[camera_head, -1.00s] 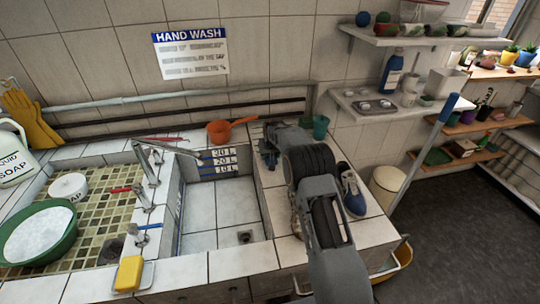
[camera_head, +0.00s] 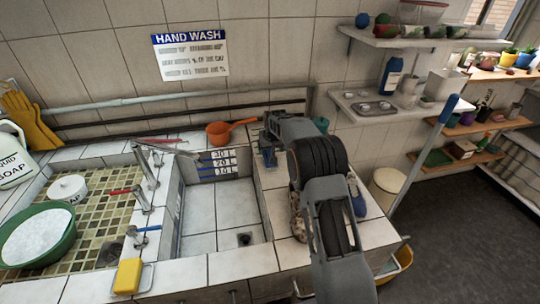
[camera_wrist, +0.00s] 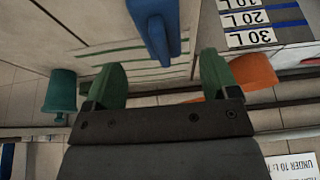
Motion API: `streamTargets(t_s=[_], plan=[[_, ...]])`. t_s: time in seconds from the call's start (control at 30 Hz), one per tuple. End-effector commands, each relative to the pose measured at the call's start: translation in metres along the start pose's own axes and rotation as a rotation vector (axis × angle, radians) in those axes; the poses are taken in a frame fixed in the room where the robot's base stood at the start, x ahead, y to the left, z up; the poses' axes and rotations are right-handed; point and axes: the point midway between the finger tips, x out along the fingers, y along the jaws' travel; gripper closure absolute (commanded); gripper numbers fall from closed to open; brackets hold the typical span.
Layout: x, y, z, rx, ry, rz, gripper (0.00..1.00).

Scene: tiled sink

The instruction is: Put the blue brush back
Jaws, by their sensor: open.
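A blue object, likely the blue brush (camera_wrist: 157,30), shows at the top centre of the wrist view, ahead of and between my fingertips, with a gap on both sides. My gripper (camera_wrist: 161,68) is open, with green fingertips spread apart and nothing held. In the head view, a small blue part (camera_head: 269,158) shows just below my gripper, by the sink's right rim. It seems to be the same object, mostly hidden by my arm. Whether it has bristles cannot be told.
An orange pan (camera_head: 219,132) lies behind the sink (camera_head: 212,215). A teal cup (camera_head: 321,124) stands right of my wrist and shows in the wrist view (camera_wrist: 60,92). A blue shoe (camera_head: 357,198) is partly behind my arm.

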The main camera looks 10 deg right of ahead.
Motion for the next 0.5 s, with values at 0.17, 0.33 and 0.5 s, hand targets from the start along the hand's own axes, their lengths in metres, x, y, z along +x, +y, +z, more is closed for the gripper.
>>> streamTargets(t_s=[0.17,0.33,0.5], plan=[[-0.031,0.000,0.000,0.000,0.002,0.000,0.19],[-0.049,0.000,0.000,0.000,0.001,0.000,0.19],[-0.077,0.000,0.009,-0.001,-0.001,0.000,0.19]])
